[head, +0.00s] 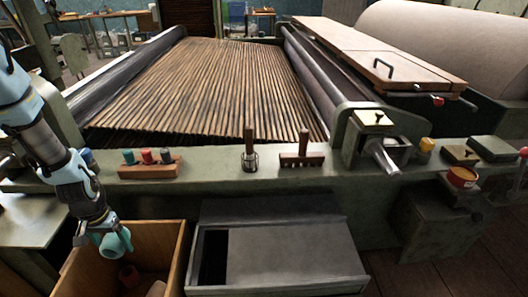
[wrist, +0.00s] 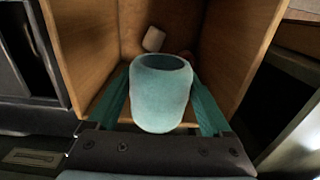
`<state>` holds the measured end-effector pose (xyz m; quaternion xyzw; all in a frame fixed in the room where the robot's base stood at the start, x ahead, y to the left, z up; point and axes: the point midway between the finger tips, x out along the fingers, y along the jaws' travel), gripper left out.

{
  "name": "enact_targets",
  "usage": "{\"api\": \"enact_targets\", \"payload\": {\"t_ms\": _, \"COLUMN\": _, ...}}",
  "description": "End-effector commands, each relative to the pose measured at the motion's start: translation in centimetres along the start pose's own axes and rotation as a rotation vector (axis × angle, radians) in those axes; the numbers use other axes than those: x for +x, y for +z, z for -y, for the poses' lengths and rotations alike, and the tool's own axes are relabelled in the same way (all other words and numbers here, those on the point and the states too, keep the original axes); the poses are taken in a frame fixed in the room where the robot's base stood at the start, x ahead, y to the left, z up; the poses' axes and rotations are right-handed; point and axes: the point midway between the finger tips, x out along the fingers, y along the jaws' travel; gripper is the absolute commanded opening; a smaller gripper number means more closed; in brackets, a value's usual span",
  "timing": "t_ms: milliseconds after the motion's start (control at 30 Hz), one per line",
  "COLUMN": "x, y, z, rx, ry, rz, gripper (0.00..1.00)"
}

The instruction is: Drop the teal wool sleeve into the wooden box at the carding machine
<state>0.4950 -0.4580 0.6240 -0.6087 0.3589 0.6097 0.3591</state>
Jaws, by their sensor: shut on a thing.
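The teal wool sleeve (head: 117,242) is held by my gripper (head: 108,238) over the open wooden box (head: 172,238) at the front left of the head view. In the wrist view the sleeve (wrist: 160,100) sits between the two teal fingers of my gripper (wrist: 162,112), its hollow end facing away from me. My gripper is shut on it. The box walls (wrist: 92,42) rise on both sides of the sleeve in the wrist view. Whether the sleeve is below the box rim I cannot tell.
A pale sleeve (wrist: 154,39) and a reddish piece (head: 130,274) lie in the box. A grey drawer-like case (head: 290,255) stands right of the box. A wooden rack (head: 150,170) with several small spools sits on the machine's front ledge above the box.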

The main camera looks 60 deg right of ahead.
Motion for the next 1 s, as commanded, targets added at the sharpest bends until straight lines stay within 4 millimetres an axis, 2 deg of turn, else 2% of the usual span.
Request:
{"api": "enact_targets", "payload": {"t_ms": 67, "x": 0.6, "y": 0.0, "z": 0.0, "rx": 0.000, "ry": 0.000, "rz": -0.001, "gripper": 0.52}}
{"api": "enact_targets", "payload": {"t_ms": 333, "x": 0.5, "y": -0.1, "z": 0.0, "rx": 0.000, "ry": -0.001, "rz": -0.001, "gripper": 0.52}}
{"api": "enact_targets", "payload": {"t_ms": 367, "x": 0.5, "y": -0.1, "z": 0.0, "rx": 0.000, "ry": -0.001, "rz": -0.001, "gripper": 0.87}}
{"api": "enact_targets", "payload": {"t_ms": 500, "x": 0.5, "y": 0.0, "z": 0.0, "rx": 0.000, "ry": 0.000, "rz": -0.001, "gripper": 1.00}}
{"api": "enact_targets", "payload": {"t_ms": 767, "x": 0.3, "y": -0.1, "z": 0.0, "rx": 0.000, "ry": -0.001, "rz": -0.002, "gripper": 1.00}}
{"api": "enact_targets", "payload": {"t_ms": 867, "x": -0.5, "y": -0.1, "z": 0.1, "rx": 0.000, "ry": -0.001, "rz": -0.004, "gripper": 1.00}}
{"api": "enact_targets", "payload": {"t_ms": 1000, "x": -2.8, "y": -0.1, "z": 0.1, "rx": -0.001, "ry": -0.002, "rz": -0.005, "gripper": 1.00}}
